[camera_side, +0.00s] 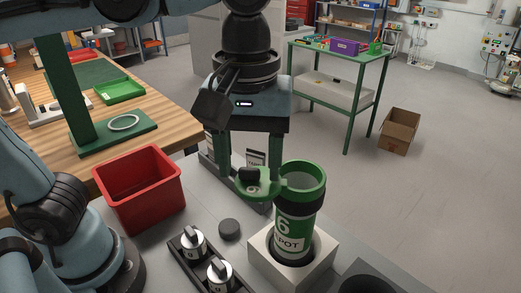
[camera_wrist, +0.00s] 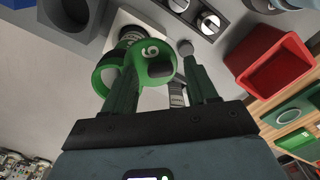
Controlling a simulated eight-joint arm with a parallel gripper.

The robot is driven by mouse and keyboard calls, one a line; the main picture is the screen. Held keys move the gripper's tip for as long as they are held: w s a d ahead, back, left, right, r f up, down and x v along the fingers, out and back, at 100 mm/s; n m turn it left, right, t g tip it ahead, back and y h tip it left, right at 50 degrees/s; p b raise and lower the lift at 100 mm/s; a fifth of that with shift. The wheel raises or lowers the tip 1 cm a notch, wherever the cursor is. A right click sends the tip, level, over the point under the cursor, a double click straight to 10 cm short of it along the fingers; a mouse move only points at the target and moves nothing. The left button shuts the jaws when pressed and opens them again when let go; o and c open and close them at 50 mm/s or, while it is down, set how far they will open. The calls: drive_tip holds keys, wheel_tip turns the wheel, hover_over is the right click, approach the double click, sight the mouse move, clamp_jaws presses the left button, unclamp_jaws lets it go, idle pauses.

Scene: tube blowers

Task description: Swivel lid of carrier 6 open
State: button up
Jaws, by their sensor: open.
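Carrier 6 (camera_side: 293,222) is a green tube with a black collar and a white "6" and "POT" label. It stands upright in a pale square block (camera_side: 272,265). Its top ring is uncovered. Its green lid (camera_side: 262,186) is swung out to the left of the mouth, with a black pad on it. Whether a finger touches the lid, I cannot tell.
A red bin (camera_side: 140,190) stands left of the carrier. A black strip with two knobs (camera_side: 204,258) and a dark round puck (camera_side: 229,229) lie in front. A grey block with a dark round opening (camera_side: 368,284) is at front right. A wooden bench (camera_side: 60,165) is at the left.

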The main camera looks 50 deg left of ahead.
sight(250, 168)
drive_tip(key=shift+r, duration=0.1)
wheel_tip(250, 168, up, 12)
idle(0.6)
drive_tip(key=w+a+f+m+t, duration=0.2)
drive_tip(key=a+f+m+t, duration=0.1)
drive_tip(key=a+f, duration=0.5)
drive_tip(key=w+a+f+m+t, duration=0.3)
drive_tip(key=a+f, duration=0.5)
drive_tip(key=f, duration=0.6)
drive_tip(key=shift+w+a+f+m+t, duration=0.2)
drive_tip(key=shift+w+f+m+t, duration=0.3)
drive_tip(key=shift+m, duration=0.7)
drive_tip(key=shift+s+r, duration=0.15)
